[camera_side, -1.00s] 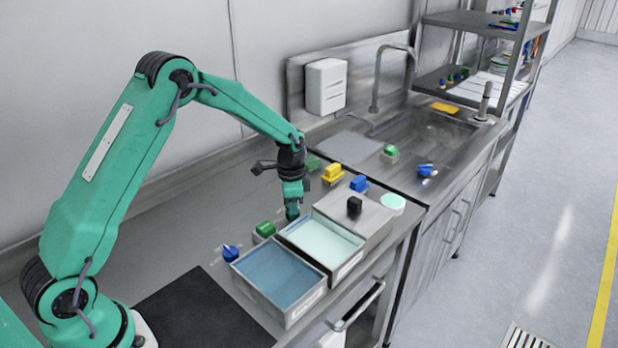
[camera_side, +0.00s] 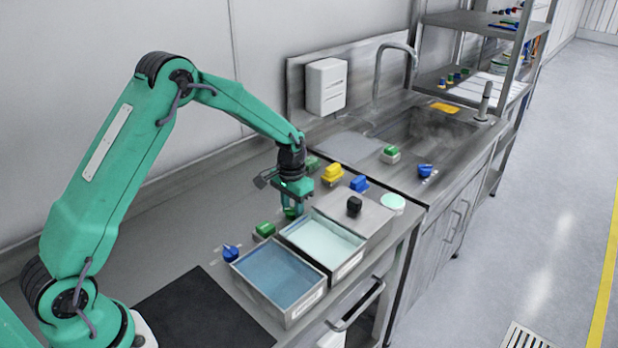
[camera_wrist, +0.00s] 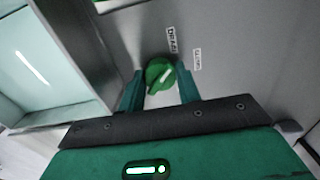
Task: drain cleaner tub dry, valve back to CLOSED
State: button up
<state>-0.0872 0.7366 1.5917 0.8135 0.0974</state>
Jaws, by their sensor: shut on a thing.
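A tub (camera_side: 349,264) with pale green liquid stands at the counter's front edge, and its inside also shows at the left of the wrist view (camera_wrist: 45,95). A tub (camera_side: 306,302) with blue liquid stands beside it. I cannot read which one is the cleaner tub. My gripper (camera_side: 293,211) points down behind the pale tub. In the wrist view its two fingers (camera_wrist: 160,88) are shut on a round green knob (camera_wrist: 157,73) with a white pointer mark.
A green-topped block (camera_side: 264,230) and a blue knob (camera_side: 231,252) sit left of my gripper. A yellow knob (camera_side: 332,174), a blue one (camera_side: 359,183) and a metal box with a black knob (camera_side: 354,205) stand to the right. The sink (camera_side: 425,130) lies beyond, with faint haze over it.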

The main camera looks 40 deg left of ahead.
aim_at(292, 210)
dwell(0.4)
jog(key=o, duration=1)
jog(key=shift+c, duration=0.2)
jog(key=shift+r, duration=0.15)
notch_tip(292, 210, up, 7)
jog(key=shift+r, duration=0.3)
